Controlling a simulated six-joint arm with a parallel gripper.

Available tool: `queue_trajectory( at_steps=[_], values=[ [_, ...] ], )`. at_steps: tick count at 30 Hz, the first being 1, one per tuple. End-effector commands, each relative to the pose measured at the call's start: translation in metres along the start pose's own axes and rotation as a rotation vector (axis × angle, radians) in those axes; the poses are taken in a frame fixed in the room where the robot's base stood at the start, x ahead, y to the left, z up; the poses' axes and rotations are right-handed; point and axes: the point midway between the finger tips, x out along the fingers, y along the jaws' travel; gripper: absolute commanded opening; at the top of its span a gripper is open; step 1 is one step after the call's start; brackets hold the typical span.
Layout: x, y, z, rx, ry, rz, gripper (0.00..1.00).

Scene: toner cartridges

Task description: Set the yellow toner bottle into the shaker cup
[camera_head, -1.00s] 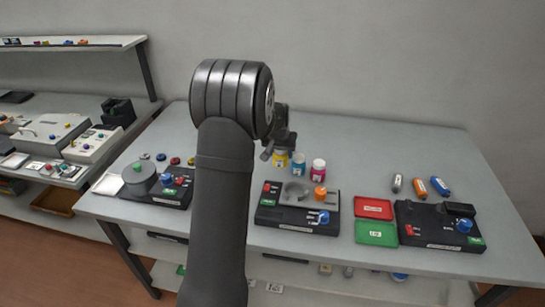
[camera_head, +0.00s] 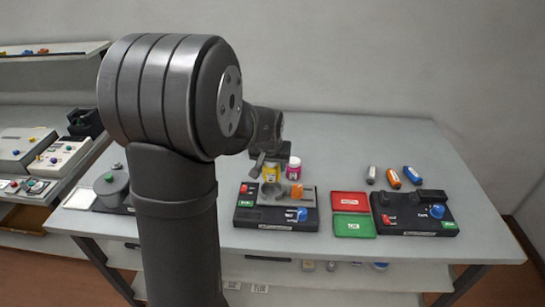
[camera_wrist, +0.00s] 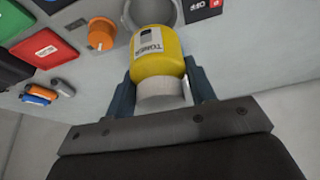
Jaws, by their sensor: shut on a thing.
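The yellow toner bottle (camera_head: 270,171) has a white cap and a label. In the wrist view the bottle (camera_wrist: 160,55) sits between the two fingers, its cap toward the palm. My gripper (camera_wrist: 163,90) is shut on it; in the head view my gripper (camera_head: 270,160) is above the back of the middle black device. The grey shaker cup (camera_head: 266,190) is on that device, just in front of the bottle. In the wrist view the cup (camera_wrist: 171,14) shows as a ring partly hidden behind the bottle. I cannot tell the height between them.
A magenta bottle (camera_head: 293,167) stands close right of the held bottle. An orange knob (camera_head: 297,190) and a blue knob (camera_head: 302,214) are on the device (camera_head: 250,215). Red (camera_head: 350,199) and green (camera_head: 354,218) trays lie to its right. Several batteries-like cylinders (camera_head: 393,178) lie behind.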

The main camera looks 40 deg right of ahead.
Motion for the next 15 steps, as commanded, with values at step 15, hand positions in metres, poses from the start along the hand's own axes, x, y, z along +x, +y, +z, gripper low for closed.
queue_trajectory(
  at_steps=[15],
  values=[
    [0.037, 0.0, 0.016, 0.0, -0.001, 0.0, 0.26]
  ],
)
